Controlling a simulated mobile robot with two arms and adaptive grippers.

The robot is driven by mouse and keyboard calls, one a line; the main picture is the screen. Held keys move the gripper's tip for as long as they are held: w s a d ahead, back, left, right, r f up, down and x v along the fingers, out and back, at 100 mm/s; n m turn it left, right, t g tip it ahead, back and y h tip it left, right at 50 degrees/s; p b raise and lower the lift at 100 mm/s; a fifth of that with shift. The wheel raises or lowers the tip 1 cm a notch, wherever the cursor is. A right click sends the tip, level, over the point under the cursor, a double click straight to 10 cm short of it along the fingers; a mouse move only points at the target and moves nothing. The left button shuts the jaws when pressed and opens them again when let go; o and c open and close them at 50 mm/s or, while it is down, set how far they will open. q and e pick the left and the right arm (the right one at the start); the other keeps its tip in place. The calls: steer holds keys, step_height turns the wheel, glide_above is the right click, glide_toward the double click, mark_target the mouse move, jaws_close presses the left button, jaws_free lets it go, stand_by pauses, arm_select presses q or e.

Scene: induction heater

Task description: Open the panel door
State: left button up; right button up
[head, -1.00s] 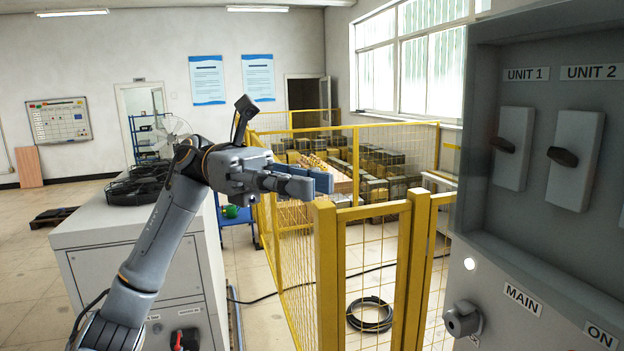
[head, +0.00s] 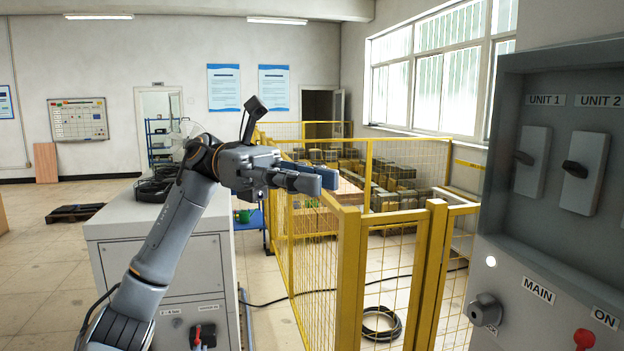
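A grey control panel (head: 520,260) stands at the right edge, partly cut off. Its recessed upper face holds the UNIT 1 switch (head: 532,165) and the UNIT 2 switch (head: 582,175). Below are a MAIN rotary knob (head: 486,312) and a red knob (head: 583,339) near the ON label. I cannot make out a separate door leaf on the panel. My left gripper (head: 318,181) is in mid-air left of the panel, well apart from it, and points right. Its fingers overlap from this side, so the gap between them cannot be judged. My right gripper is out of view.
A yellow mesh fence (head: 349,270) with posts stands between my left gripper and the panel. A grey cabinet (head: 115,229) stands behind my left arm. A black cable coil (head: 382,323) lies on the floor inside the fence. Floor at far left is mostly open.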

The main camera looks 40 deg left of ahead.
arm_select(q)
steer(key=w+a, duration=0.3)
steer(key=a, duration=0.7)
steer(key=shift+a+f, duration=0.2)
steer(key=shift+a, duration=0.05)
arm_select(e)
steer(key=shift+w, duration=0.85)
arm_select(q)
steer(key=shift+s+a, duration=0.1)
